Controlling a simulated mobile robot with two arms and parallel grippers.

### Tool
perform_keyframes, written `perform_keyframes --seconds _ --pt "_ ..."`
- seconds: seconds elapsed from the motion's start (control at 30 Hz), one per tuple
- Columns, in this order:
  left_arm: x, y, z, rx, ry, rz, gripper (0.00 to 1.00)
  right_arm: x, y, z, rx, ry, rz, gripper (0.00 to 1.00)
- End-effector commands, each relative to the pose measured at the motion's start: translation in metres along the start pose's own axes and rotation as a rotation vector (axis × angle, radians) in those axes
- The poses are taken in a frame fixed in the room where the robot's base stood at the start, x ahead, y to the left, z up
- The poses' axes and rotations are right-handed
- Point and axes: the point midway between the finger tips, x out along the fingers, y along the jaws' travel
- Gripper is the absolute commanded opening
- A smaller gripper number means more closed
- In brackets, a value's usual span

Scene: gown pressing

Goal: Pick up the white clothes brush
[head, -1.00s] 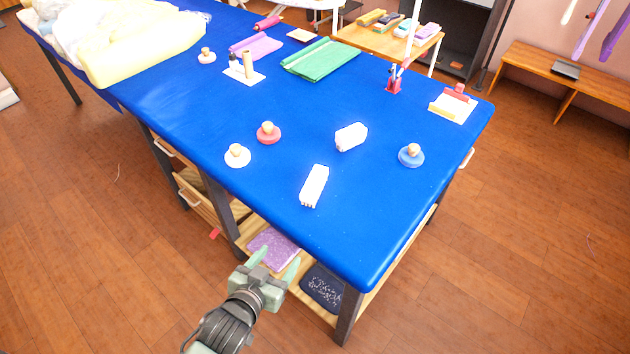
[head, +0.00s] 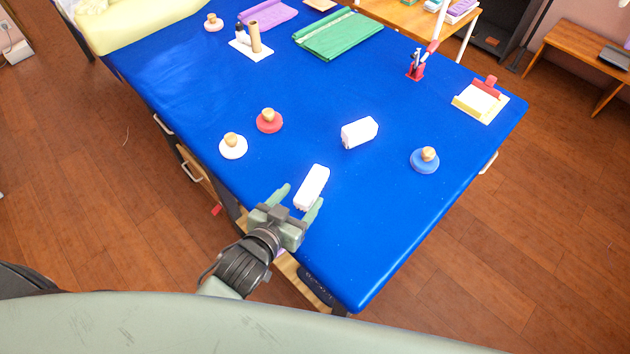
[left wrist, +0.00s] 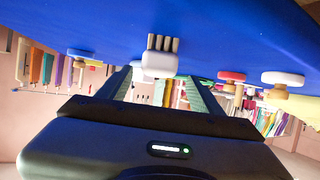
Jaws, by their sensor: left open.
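The white clothes brush (head: 314,183) lies on the blue table top, its long side slanting up to the right in the head view. In the left wrist view, which is upside down, its near end (left wrist: 160,64) shows with dark bristles against the blue cloth. My left gripper (head: 301,196) is open at the table's near edge. Its green fingertips are on either side of the brush's near end, with visible gaps. The wrist view also shows the brush end between the spread fingers. I cannot tell whether the fingers reach past it. My right gripper is not in view.
Another white block (head: 359,133) lies behind the brush. White (head: 233,147), red (head: 269,121) and blue (head: 425,160) discs with wooden knobs stand around. A green folded cloth (head: 338,35), a red stand (head: 415,70) and a yellow-white tray (head: 472,108) are farther back. The near right table is clear.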

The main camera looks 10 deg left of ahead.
Motion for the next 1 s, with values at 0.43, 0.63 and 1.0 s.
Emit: perform_keyframes --seconds 0.43,0.63,1.0 --pt "0.057 0.004 -0.002 0.0 0.002 0.0 0.65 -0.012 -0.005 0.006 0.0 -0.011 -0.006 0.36" --pt "0.065 0.004 -0.001 -0.001 0.001 0.001 0.65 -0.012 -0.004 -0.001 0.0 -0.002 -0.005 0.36" --pt "0.065 0.004 -0.001 0.0 0.001 0.001 0.01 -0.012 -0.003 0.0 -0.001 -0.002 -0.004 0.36"
